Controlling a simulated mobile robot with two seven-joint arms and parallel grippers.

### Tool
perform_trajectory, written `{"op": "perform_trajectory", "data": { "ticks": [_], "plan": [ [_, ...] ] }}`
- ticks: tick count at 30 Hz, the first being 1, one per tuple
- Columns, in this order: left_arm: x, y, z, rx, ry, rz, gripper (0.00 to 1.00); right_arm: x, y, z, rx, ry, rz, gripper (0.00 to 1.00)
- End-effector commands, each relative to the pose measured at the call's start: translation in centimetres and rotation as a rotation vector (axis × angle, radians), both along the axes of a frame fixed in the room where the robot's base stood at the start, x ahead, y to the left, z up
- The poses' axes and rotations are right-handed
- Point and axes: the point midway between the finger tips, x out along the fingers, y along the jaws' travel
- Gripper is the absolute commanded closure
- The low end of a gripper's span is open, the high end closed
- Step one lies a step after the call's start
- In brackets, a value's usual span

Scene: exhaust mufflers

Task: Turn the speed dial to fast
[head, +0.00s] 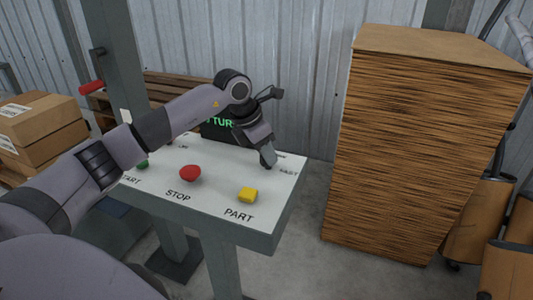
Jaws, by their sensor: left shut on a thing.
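The control panel (217,208) has a white top on a grey stand. My left gripper (268,164) points down at the panel's back right, beside the label FAST (288,173). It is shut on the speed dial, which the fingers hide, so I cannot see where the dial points. My right gripper is not in view.
A red STOP button (190,173), a yellow PART button (248,195) and a green START button (142,163) stand on the panel. A dark display with green letters (215,126) is behind my arm. A tall wooden stack (425,150) stands right, cardboard boxes (38,130) left.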

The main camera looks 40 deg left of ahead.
Motion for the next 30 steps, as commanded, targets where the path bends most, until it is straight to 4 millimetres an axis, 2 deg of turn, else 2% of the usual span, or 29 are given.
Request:
{"op": "perform_trajectory", "data": {
  "ticks": [18,30],
  "plan": [
    [0.07,0.21,-0.43,0.001,0.014,-0.571,1.0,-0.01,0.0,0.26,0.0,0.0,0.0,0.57],
    [0.16,0.22,-0.5,0.002,0.015,-0.811,1.0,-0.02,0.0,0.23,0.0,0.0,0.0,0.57]
  ]
}}
